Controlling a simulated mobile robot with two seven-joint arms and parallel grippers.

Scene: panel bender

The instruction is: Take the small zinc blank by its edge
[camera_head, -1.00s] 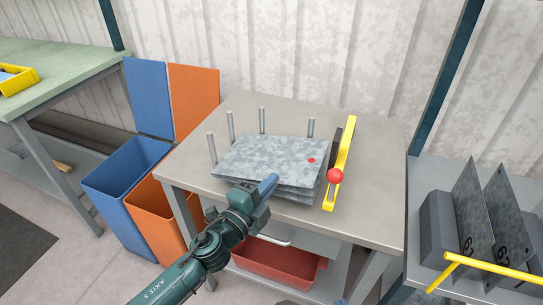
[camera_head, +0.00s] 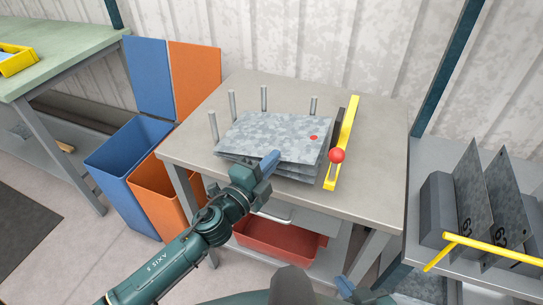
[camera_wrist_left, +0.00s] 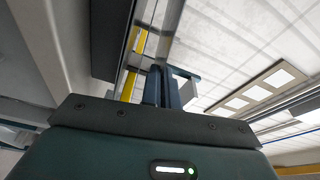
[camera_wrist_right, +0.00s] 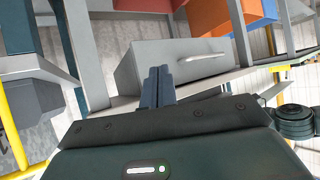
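A stack of mottled grey sheets (camera_head: 268,133) lies on the bench in the head view. Its top sheet carries a red dot (camera_head: 314,138), and the lower sheets stick out a little at the front. I cannot tell which sheet is the small zinc blank. My left gripper (camera_head: 271,163) appears at the stack's near edge; whether it touches is unclear. Its blue fingers are together with no sheet visible between them in the left wrist view (camera_wrist_left: 162,88). My right gripper (camera_head: 345,286) is low at the bottom edge, its fingers together and empty in the right wrist view (camera_wrist_right: 157,85).
Upright pegs (camera_head: 264,97) stand behind and beside the stack. A yellow bar (camera_head: 347,135) with a red ball (camera_head: 337,155) stands right of it. Below are a red tray (camera_head: 270,240) and a drawer handle. Blue (camera_head: 125,165) and orange bins stand left; a plate rack stands right.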

